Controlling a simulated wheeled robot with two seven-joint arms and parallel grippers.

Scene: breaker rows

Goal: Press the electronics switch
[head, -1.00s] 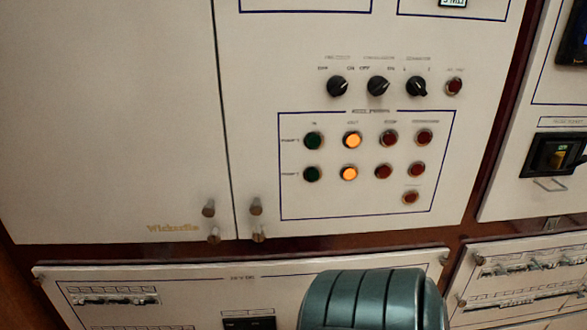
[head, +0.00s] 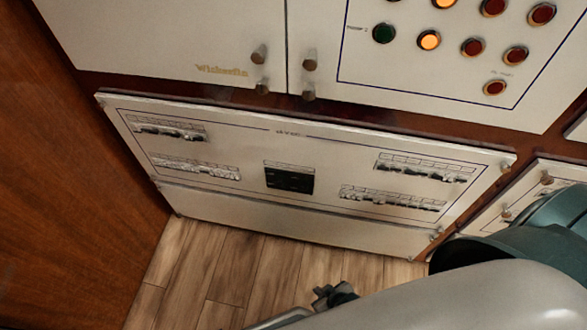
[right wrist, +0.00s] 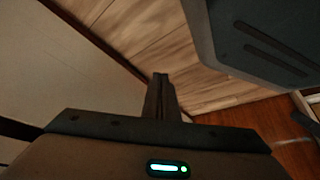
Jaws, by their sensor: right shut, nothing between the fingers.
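A white breaker panel (head: 250,148) sits low on the wall in the head view. It carries rows of small dark switches: upper left (head: 168,128), lower left (head: 195,166), upper right (head: 425,168) and lower right (head: 392,198). Their labels are too small to read, so I cannot tell which is the electronics switch. My right gripper (head: 333,294) is in front of and below the panel, over the floor, apart from every switch. In the right wrist view its fingers (right wrist: 160,94) are together and empty. My left gripper is not in view.
A black rectangular unit (head: 289,177) sits mid-panel. Above is a panel with round buttons, some lit orange (head: 429,40), and protruding knobs (head: 309,65). A wooden wall (head: 65,190) bounds the left. The wooden floor (head: 260,270) in front is clear.

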